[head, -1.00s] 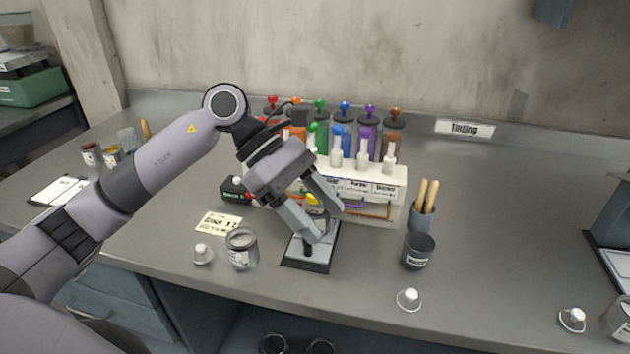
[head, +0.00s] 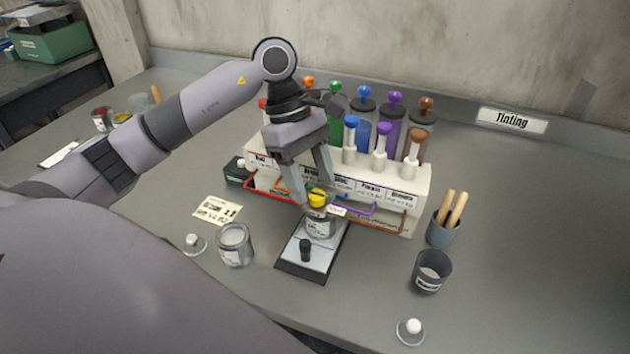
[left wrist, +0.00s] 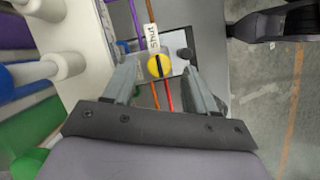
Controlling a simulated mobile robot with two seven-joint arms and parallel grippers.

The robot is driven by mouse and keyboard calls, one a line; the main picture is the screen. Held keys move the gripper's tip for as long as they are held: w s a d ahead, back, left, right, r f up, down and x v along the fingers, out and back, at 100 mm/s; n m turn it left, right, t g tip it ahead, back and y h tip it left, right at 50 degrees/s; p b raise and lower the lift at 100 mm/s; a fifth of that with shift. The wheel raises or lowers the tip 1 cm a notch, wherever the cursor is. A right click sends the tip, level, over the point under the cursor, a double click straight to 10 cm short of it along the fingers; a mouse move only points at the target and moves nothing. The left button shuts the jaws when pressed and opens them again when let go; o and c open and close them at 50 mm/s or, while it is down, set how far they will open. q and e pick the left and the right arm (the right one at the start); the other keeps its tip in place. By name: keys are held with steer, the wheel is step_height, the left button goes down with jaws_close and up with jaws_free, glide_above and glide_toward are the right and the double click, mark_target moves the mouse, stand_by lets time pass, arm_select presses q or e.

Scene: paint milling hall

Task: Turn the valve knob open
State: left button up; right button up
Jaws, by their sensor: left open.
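The valve knob (head: 318,199) is yellow with a dark bar across its top. It sits above a clear-grey cylindrical body (head: 320,225) over a flat grey plate with a dark edge (head: 297,262). A small white tag (head: 337,211) is beside the knob; in the left wrist view the tag (left wrist: 153,38) reads "Shut". My left gripper (head: 316,194) is open and points down over the knob, with one finger on each side. In the left wrist view the knob (left wrist: 159,66) shows between the fingers, apart from both.
A white rack (head: 420,190) with coloured bottles stands close behind the knob; coloured tubes run along its front. An open can (head: 235,245), a dark cup (head: 432,271) and a holder with wooden sticks (head: 443,234) stand nearby.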

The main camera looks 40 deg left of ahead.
arm_select(q)
steer(key=shift+x, duration=0.9)
steer(key=c, duration=1.1)
steer(key=shift+o, duration=0.2)
